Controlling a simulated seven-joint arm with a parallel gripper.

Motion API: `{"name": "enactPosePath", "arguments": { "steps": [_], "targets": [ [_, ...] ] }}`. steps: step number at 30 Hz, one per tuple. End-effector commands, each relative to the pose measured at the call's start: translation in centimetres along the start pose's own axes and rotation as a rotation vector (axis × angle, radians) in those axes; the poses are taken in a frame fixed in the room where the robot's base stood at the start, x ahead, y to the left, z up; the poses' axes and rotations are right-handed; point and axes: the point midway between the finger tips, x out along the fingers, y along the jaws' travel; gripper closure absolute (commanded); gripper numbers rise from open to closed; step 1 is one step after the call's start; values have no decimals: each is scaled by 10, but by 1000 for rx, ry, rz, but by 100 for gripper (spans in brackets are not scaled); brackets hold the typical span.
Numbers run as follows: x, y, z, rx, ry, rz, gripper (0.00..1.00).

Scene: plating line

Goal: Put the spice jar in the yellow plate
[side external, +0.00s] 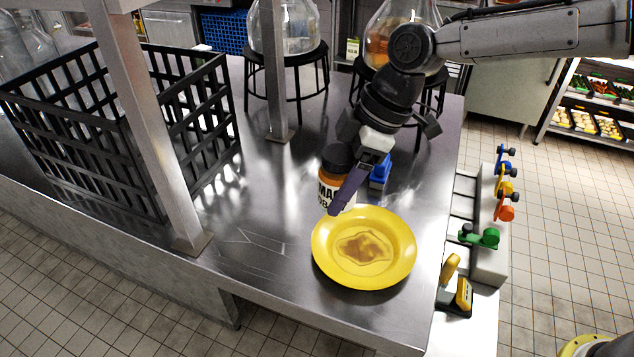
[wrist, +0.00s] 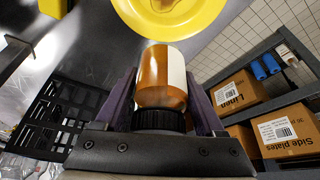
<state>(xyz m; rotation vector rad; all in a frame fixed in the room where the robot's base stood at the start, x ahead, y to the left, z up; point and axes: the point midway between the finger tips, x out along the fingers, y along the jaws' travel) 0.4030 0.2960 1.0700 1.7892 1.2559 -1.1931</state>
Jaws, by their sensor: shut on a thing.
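The spice jar (side external: 336,178) is orange-brown with a black lid and a white label. My gripper (side external: 352,186) is shut on it, one dark purple finger lying across its near side. In the wrist view the jar (wrist: 162,82) sits between both fingers of my gripper (wrist: 163,95), its black lid toward the palm. The yellow plate (side external: 402,228) lies on the steel counter just in front of the jar, with a brown stain in its middle. In the wrist view the plate (wrist: 212,22) is beyond the jar's far end. Whether the jar touches the counter is unclear.
A black slatted crate (side external: 205,120) stands at the left behind steel posts (side external: 140,110). Glass flasks on black stands (side external: 288,53) are at the back. A blue object (side external: 380,172) is beside my gripper. Colored clamps (side external: 488,237) line the right edge. The counter left of the plate is clear.

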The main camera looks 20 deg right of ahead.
Motion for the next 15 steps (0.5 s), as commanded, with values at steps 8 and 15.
{"name": "enactPosePath", "arguments": {
  "steps": [8, 15],
  "targets": [
    [-2, -23, 30, -61, 1, -27, 100],
    [-31, -59, 93, -88, 4, -34, 100]
  ]
}}
